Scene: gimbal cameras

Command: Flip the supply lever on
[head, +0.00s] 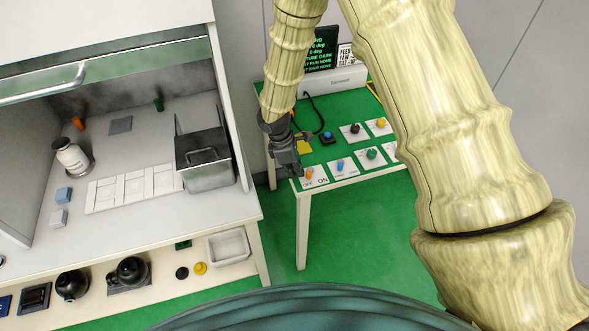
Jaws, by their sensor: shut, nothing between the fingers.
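A small orange lever (309,174) stands on a white plate marked "ON" at the front left corner of the green-topped table (325,180). The rest of its label is too small to read, so I cannot tell for certain that it is the supply lever. My gripper (296,171) is shut and empty, pointing down just left of the orange lever. I cannot tell whether its fingertips touch the lever. A blue lever (340,165) and a green knob (371,154) sit on plates to the right.
A black knob (354,128), a yellow knob (380,123) and a blue button (327,137) sit farther back. A dark screen (322,50) stands behind. At left is a hooded bench (130,225) with a metal bin (206,172) and a bottle (70,155). Green floor (365,240) is clear in front.

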